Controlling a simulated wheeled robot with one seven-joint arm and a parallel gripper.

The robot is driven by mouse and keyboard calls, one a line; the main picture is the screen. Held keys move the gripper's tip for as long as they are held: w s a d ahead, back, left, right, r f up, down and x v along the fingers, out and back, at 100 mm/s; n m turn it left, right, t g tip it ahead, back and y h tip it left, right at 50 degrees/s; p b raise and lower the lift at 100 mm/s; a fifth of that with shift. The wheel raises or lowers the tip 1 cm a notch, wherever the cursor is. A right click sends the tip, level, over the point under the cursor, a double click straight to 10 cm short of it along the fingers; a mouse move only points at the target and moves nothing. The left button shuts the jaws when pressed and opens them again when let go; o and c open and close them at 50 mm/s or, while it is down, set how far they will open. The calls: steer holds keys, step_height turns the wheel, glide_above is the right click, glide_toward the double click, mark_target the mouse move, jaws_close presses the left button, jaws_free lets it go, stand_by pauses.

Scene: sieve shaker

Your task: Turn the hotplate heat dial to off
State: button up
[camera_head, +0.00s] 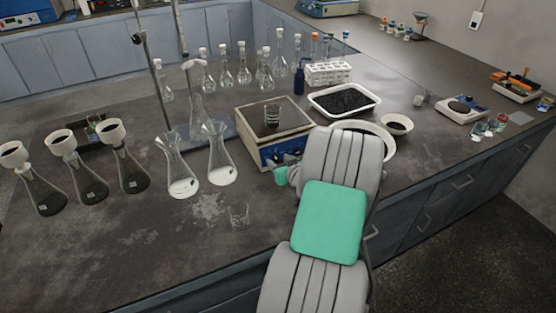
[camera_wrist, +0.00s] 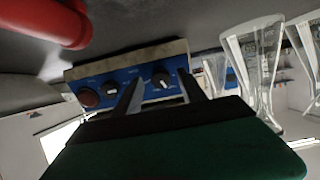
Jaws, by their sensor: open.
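The hotplate (camera_head: 247,118) stands on the dark bench, with a blue front panel (camera_head: 266,157) facing my arm. In the wrist view the panel (camera_wrist: 134,79) looks tilted and carries a brown-red round knob (camera_wrist: 87,98), a small dark switch (camera_wrist: 111,90) and a black dial with a white mark (camera_wrist: 161,83). My gripper (camera_wrist: 159,76) is open, with its two fingers on either side of the black dial in that view. I cannot tell whether they touch it. In the head view my arm covers the right part of the panel and the fingers are hard to make out.
A beaker (camera_head: 272,117) stands on the hotplate's top. Two conical flasks (camera_head: 221,158) stand close to its left, and a small glass beaker (camera_head: 239,215) stands in front. A white tray of black grains (camera_head: 315,102) and a white bowl (camera_head: 388,147) are on the right.

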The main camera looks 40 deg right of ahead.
steer(key=shift+w+d+f, duration=0.2)
steer(key=shift+w+f, duration=0.05)
steer(key=shift+w, duration=0.3)
steer(key=shift+c, duration=0.6)
jaws_close()
